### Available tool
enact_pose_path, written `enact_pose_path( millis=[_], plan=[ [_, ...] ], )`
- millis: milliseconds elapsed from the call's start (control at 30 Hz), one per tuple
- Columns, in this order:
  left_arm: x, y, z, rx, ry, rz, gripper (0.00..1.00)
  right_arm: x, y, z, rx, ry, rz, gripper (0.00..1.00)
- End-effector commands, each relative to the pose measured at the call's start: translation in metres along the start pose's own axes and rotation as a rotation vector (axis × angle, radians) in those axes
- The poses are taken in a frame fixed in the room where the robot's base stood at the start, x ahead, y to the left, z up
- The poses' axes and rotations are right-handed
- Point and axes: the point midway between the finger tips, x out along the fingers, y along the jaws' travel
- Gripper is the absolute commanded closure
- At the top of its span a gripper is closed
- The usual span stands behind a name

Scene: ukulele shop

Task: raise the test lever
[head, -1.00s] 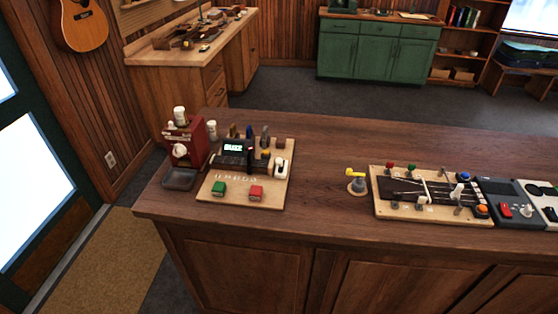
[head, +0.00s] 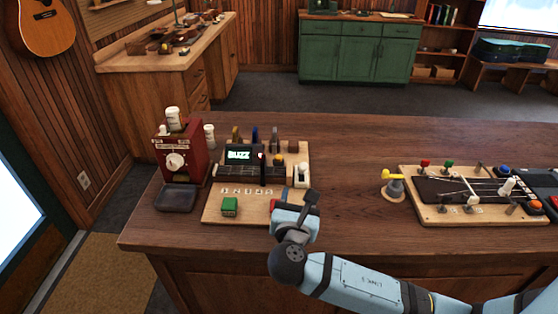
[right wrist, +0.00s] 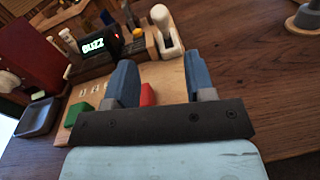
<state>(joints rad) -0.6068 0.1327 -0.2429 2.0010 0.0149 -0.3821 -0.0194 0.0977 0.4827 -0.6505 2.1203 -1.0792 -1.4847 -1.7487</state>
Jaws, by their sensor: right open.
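A light wooden board (head: 212,211) on the counter carries a dark unit whose screen (head: 239,155) reads "BUZZ". A white upright piece with a pale knob (head: 302,174) stands at the board's right edge; it looks like the test lever, but I cannot be sure. It also shows beyond the fingers in the right wrist view (right wrist: 172,50), its knob near the top. My right gripper (head: 303,200) is open and empty over the board's front right corner, in front of this piece and apart from it. Its two blue fingers (right wrist: 160,80) point towards the board. My left gripper is not in view.
A green block (head: 229,207) and a red block (right wrist: 148,95), partly hidden by my gripper, sit at the board's front. A red machine (head: 180,150) with a dark tray stands left. A yellow-topped post (head: 393,187) and a stringed board (head: 435,212) stand right. Bare counter lies between.

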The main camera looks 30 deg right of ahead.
Motion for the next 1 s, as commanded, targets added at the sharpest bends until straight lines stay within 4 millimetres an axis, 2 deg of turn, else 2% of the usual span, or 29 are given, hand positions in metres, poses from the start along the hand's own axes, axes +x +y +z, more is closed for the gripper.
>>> enact_pose_path(
  millis=[167, 400, 700, 833, 1000],
  plan=[
    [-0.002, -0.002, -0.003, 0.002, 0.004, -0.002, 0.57, 0.017, -0.001, 0.003, -0.013, -0.010, -0.006, 0.51],
    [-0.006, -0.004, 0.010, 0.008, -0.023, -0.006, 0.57, 0.067, -0.001, 0.003, -0.012, -0.009, -0.006, 0.51],
    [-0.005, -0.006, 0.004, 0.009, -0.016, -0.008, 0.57, 0.121, -0.001, 0.002, -0.010, -0.006, -0.005, 0.51],
    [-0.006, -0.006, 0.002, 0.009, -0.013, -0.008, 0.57, 0.132, -0.001, 0.002, -0.008, -0.005, -0.005, 0.51],
    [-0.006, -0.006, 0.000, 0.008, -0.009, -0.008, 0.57, 0.137, -0.001, 0.002, -0.008, -0.004, -0.004, 0.51]
  ],
)
